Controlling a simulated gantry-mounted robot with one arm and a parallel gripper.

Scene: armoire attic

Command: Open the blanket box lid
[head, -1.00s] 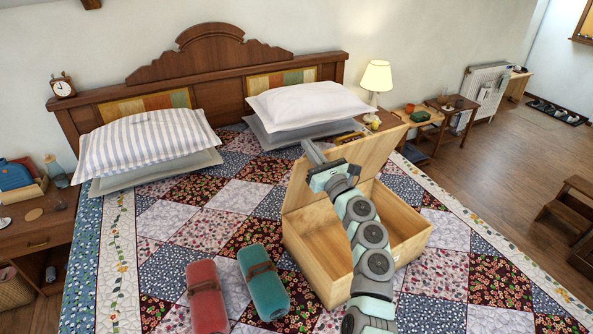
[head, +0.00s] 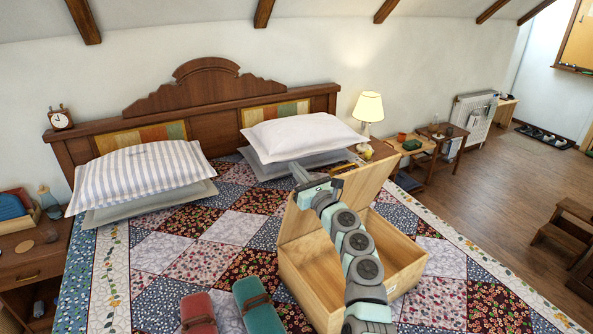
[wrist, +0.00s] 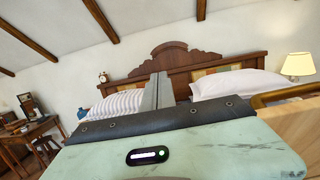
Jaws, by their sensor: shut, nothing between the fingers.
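The pale wooden blanket box (head: 308,280) stands on the patchwork quilt. Its lid (head: 362,188) stands raised at the back, and the light wooden inside shows. My gripper (head: 297,172) is shut and empty at the upper left of the lid; whether it touches the lid cannot be told. My arm crosses in front and hides part of the box and lid. In the wrist view my shut fingers (wrist: 158,90) point toward the headboard, and a wooden part, likely the lid (wrist: 295,122), shows at the right edge.
Red (head: 198,312) and teal (head: 258,305) rolled bundles lie left of the box. A striped pillow (head: 145,170) and a white pillow (head: 300,135) lie by the headboard (head: 200,100). A lit lamp (head: 368,108) stands behind the lid. Quilt right of the box is clear.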

